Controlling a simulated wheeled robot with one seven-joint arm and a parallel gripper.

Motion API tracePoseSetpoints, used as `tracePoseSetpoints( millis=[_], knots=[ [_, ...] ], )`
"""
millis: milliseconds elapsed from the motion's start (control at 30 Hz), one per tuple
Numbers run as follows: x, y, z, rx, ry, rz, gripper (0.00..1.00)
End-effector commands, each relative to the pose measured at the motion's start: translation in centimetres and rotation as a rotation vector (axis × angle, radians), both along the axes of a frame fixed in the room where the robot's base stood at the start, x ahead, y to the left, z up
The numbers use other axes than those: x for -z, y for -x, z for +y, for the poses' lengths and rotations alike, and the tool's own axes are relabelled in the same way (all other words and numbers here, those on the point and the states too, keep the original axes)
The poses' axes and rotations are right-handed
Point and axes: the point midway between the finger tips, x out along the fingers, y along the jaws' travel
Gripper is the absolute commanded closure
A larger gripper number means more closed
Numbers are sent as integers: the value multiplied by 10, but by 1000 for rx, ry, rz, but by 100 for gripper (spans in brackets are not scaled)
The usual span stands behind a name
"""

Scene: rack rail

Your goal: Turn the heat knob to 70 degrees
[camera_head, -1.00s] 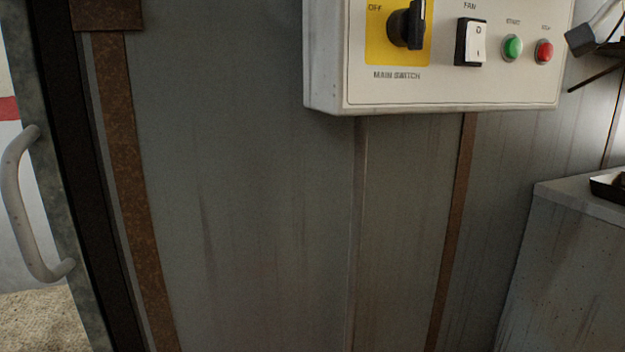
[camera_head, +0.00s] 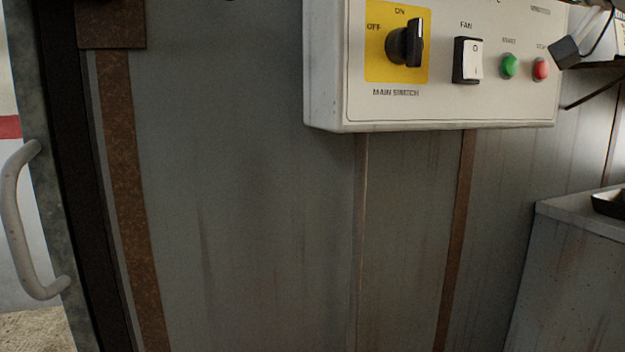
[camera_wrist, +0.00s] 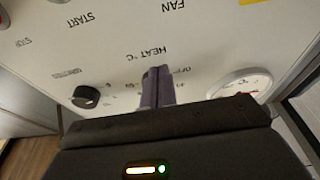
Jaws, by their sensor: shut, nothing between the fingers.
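In the wrist view, the control panel (camera_wrist: 130,35) appears upside down, with a "HEAT °C" label and small scale marks, including "OFF", around the spot at my fingers. My gripper (camera_wrist: 157,72) is shut, its two fingers together in front of that scale. The heat knob itself is hidden or cannot be told apart behind the fingers, so its setting cannot be read. I cannot tell whether the fingers touch it. In the head view, only the lower part of the panel (camera_head: 470,105) shows; the heat knob and my gripper are out of that picture.
A second black knob (camera_wrist: 87,96) and a round white gauge (camera_wrist: 243,84) flank my fingers. The head view shows the main switch (camera_head: 405,43), the fan switch (camera_head: 468,60), a green start button (camera_head: 510,66) and a red stop button (camera_head: 541,69). A metal cabinet (camera_head: 575,225) stands at right.

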Motion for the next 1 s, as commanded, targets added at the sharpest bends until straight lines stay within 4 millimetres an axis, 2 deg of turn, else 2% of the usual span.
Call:
tracePoseSetpoints(
  millis=[333, 667, 1000],
  knots=[
    [-2, 1, 1, -1, -1, -6, 100],
    [6, 3, 3, 0, -1, -5, 100],
    [6, 38, -11, 2, -1, -4, 100]
  ],
)
